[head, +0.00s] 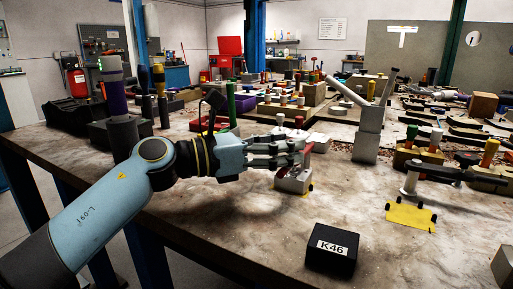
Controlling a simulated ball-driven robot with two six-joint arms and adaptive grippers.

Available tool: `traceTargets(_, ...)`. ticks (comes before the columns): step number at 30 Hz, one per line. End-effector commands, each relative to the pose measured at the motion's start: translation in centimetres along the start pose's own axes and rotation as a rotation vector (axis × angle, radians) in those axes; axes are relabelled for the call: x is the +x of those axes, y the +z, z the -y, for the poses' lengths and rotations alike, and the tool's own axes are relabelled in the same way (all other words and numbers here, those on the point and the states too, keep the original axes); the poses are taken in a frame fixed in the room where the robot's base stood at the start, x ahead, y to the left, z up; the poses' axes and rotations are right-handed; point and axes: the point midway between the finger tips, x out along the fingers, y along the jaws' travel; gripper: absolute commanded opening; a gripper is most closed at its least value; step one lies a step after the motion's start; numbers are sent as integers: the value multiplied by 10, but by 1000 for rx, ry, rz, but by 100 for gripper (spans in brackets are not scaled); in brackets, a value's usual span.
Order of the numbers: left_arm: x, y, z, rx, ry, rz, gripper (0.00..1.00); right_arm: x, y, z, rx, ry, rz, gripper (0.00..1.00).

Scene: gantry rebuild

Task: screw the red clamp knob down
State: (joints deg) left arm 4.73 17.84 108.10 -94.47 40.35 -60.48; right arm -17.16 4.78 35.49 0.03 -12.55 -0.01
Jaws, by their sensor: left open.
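My left gripper (297,153) reaches in from the left, low over the table, with its fingers open. A small red part (307,157) shows at the fingertips, above a light grey metal block (291,181) on the table. It may be the red clamp knob, but the fingers partly cover it and its outline is unclear. I cannot tell whether the fingers touch it. My right gripper is not in view.
A black box (331,249) marked K46 sits at the front. A tall grey block (368,134) stands behind and right of the gripper. A yellow plate (411,217) and a dark bar clamp (447,171) lie at right. The front-left table top is clear.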

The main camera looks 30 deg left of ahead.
Motion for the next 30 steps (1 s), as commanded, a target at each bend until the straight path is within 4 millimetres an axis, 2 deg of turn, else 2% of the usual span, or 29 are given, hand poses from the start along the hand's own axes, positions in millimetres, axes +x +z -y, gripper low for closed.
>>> traceTargets(9,-70,-2,0,3,-3,-9,54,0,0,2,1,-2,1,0)
traceTargets(12,-86,-2,1,2,-3,-7,54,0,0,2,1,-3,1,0)
traceTargets(19,-105,0,0,2,-2,-2,54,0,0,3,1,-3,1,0)
traceTargets(30,-109,0,0,0,0,-2,54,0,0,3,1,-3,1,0)
